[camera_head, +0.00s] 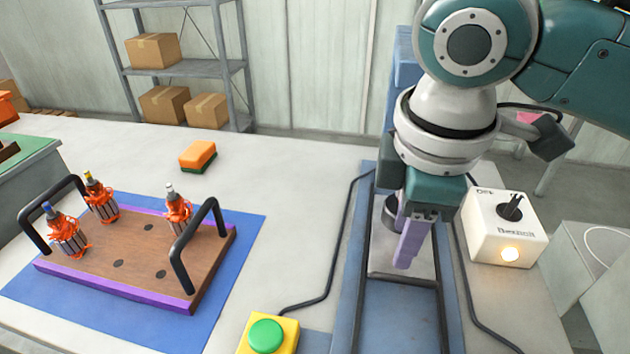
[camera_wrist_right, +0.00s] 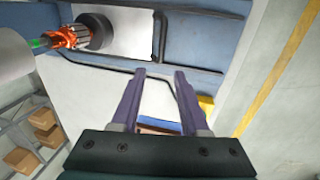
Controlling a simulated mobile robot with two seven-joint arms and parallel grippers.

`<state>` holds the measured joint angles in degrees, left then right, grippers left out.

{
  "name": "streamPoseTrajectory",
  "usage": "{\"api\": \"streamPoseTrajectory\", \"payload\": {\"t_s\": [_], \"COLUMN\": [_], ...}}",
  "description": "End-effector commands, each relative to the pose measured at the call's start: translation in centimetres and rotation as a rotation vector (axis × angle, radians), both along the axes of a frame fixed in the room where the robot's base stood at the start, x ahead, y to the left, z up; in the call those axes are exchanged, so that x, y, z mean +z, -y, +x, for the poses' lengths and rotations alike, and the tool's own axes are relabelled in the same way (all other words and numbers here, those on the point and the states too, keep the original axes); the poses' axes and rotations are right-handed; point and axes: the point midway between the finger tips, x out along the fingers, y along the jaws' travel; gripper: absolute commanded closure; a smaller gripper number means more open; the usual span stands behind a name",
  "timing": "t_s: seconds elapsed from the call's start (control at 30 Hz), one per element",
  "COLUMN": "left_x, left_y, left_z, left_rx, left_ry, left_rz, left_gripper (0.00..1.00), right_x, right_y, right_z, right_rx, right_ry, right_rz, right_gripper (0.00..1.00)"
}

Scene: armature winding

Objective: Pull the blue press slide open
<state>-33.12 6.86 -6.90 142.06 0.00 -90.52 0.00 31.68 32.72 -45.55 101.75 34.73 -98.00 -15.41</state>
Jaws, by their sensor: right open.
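The blue press (camera_head: 376,325) stands at the right of the bench, its column (camera_head: 405,65) partly hidden behind my right arm. Between its side rails lies a pale plate within a dark frame (camera_head: 402,281), which seems to be the slide. My right gripper (camera_head: 408,256) points down over this plate, its purple fingers apart and empty. In the wrist view the open fingers (camera_wrist_right: 160,73) are near a dark bar (camera_wrist_right: 157,38) and the press's blue frame (camera_wrist_right: 205,27). Whether they touch the bar cannot be told. An orange-wound armature (camera_wrist_right: 70,38) shows beside a dark round part (camera_wrist_right: 97,31). My left gripper is out of view.
A wooden tray (camera_head: 130,236) with black handles and several armatures lies on a blue mat (camera_head: 225,275) at left. A yellow box with a green button (camera_head: 266,336) is at the front. A white switch box (camera_head: 505,230) stands right of the press. An orange sponge (camera_head: 198,154) lies behind.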

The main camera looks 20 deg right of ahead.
Motion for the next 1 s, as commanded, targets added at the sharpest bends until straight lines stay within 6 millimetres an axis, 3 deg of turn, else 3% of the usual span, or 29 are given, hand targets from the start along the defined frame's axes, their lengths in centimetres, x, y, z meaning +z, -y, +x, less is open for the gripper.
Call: {"api": "streamPoseTrajectory", "payload": {"t_s": [0.2, 0.43, 0.83, 1.0], "left_x": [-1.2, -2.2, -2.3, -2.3], "left_y": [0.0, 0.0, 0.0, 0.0], "left_z": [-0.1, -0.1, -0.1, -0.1], "left_rx": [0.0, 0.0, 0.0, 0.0], "left_ry": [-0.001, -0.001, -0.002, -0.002], "left_rz": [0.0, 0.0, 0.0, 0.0], "left_gripper": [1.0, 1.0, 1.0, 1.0], "right_x": [-4.4, -7.7, -8.5, -8.5], "right_y": [0.4, 0.7, 0.8, 0.8], "right_z": [0.5, 1.1, 1.3, 1.3], "right_rx": [-0.002, -0.001, 0.001, 0.001], "right_ry": [-0.003, -0.001, 0.001, 0.001], "right_rz": [-0.001, 0.0, 0.0, 0.0], "right_gripper": [0.55, 0.55, 0.55, 0.74]}}
